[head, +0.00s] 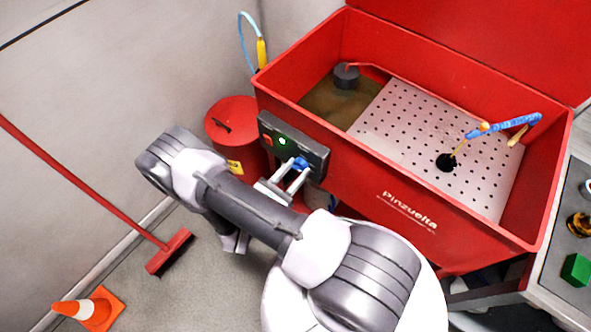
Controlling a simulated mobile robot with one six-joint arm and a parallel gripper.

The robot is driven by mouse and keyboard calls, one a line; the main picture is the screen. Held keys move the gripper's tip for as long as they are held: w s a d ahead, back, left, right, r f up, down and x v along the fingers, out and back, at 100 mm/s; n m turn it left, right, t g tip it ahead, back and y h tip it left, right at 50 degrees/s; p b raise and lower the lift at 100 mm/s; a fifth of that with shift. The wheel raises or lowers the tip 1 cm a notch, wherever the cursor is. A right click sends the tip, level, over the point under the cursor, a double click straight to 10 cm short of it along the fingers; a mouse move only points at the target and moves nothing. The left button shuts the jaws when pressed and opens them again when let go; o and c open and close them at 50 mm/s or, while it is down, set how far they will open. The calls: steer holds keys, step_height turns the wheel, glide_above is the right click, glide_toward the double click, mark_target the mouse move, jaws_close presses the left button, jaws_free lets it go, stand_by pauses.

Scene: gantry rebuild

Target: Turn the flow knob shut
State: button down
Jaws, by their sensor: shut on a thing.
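The flow knob (300,163) is a small blue knob on the dark control panel at the front left of the red parts washer (400,195). My gripper (296,174) reaches the panel from below, with its pale fingers shut on the blue knob. The fingers hide part of the knob, and its turn angle cannot be read. The panel (318,156) also carries a lit green button (282,142) and a red switch (267,139).
A red bin (222,113) stands left of the washer. A broom (170,250) and an orange cone (97,309) are on the floor at the left. The basin holds a perforated plate (400,123) and a blue-orange nozzle (510,124). A side bench (560,298) is at the right.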

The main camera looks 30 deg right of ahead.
steer(key=n, duration=1.1)
steer(key=shift+s, duration=0.1)
steer(key=shift+n, duration=0.5)
steer(key=c, duration=0.9)
jaws_free()
